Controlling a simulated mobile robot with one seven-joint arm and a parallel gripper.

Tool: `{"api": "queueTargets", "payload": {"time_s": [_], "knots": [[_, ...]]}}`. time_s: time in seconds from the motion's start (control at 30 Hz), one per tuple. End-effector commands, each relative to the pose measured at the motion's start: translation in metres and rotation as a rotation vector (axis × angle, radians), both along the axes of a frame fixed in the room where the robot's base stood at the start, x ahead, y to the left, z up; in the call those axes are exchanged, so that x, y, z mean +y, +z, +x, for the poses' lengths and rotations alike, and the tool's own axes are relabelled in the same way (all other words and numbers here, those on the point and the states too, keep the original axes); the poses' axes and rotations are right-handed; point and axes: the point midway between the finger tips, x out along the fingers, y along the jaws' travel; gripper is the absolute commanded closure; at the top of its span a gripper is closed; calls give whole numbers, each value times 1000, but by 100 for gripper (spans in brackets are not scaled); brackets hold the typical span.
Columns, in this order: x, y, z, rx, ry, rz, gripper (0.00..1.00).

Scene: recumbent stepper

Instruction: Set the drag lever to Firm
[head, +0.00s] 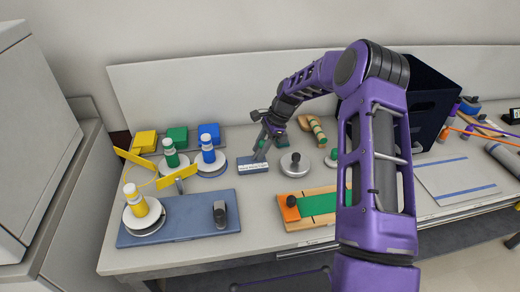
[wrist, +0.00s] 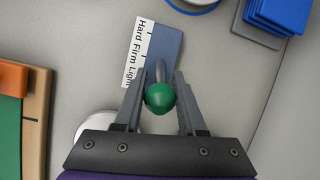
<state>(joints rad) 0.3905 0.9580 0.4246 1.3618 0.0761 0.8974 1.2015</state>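The drag lever has a blue base (head: 253,168), left of centre on the table in the head view. In the wrist view a white label (wrist: 138,52) reading Hard, Firm, Light runs along the blue base (wrist: 168,48). Its grey lever carries a green knob (wrist: 160,98), which leans past the Light end; the mark the lever stands at cannot be read exactly. In the head view my gripper (head: 266,142) is just above the base.
A round grey disc (head: 294,164) with a dark knob stands right of the lever. An orange-and-green board (head: 310,207) lies in front of it. Blue and green bottles stand on discs at left, near yellow paddles (head: 134,158). A dark bin (head: 428,95) stands at back right.

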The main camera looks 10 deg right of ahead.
Motion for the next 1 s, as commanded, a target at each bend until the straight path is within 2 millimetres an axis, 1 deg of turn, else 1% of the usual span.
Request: {"api": "queueTargets", "payload": {"time_s": [0.03,0.17,0.2,1.0], "knots": [[0,0,0,0,0,0,74],[0,0,0,0,0,0,98],[0,0,0,0,0,0,100],[-1,1,0,-1,0,-1,100]]}}
